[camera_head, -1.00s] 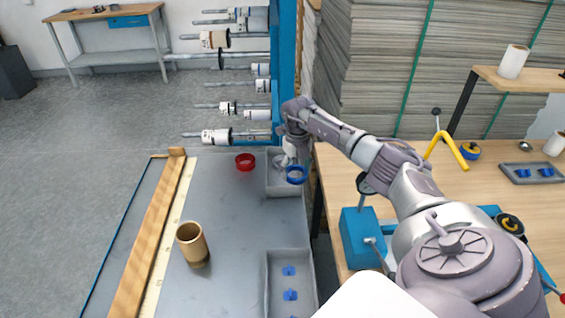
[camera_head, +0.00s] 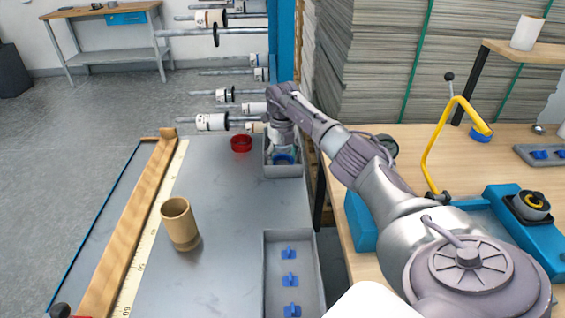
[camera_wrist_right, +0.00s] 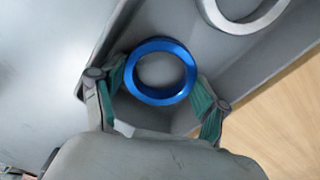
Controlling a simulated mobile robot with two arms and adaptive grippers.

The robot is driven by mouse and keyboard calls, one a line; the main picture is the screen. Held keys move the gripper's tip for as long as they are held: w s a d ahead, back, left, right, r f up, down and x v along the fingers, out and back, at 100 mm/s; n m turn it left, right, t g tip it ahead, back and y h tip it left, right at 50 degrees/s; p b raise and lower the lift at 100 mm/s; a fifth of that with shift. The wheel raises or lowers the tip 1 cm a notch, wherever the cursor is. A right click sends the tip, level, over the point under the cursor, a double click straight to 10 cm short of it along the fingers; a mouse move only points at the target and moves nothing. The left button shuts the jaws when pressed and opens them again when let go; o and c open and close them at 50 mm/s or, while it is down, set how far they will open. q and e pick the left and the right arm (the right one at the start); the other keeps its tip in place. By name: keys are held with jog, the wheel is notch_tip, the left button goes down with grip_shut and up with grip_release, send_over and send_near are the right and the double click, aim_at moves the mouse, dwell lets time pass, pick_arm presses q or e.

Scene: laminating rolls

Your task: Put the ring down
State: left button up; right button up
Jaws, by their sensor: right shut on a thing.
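The blue ring (camera_head: 285,159) is in the small grey tray area at the far end of the grey table. It also shows in the right wrist view (camera_wrist_right: 160,97), lying between the green finger pads. My right gripper (camera_head: 283,152) points down over the tray (camera_head: 284,172) and is shut on the blue ring. The ring appears low within the tray walls; whether it touches the floor of the tray cannot be told. A light grey ring (camera_wrist_right: 243,22) lies in the tray beside it. My left gripper is not in view.
A red ring (camera_head: 241,144) sits left of the tray. A brown tube (camera_head: 180,223) stands on the grey table (camera_head: 225,210). A nearer grey tray (camera_head: 318,275) holds blue pieces. Rods with rolls (camera_head: 212,122) stick out behind. A wooden bench (camera_head: 420,150) stands at right.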

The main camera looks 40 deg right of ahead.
jog(key=shift+s, duration=0.1)
jog(key=o, duration=1)
jog(key=shift+f, duration=0.1)
jog(key=shift+o, duration=0.2)
notch_tip(320, 180, up, 12)
jog(key=p, duration=1)
jog(key=shift+r, duration=0.25)
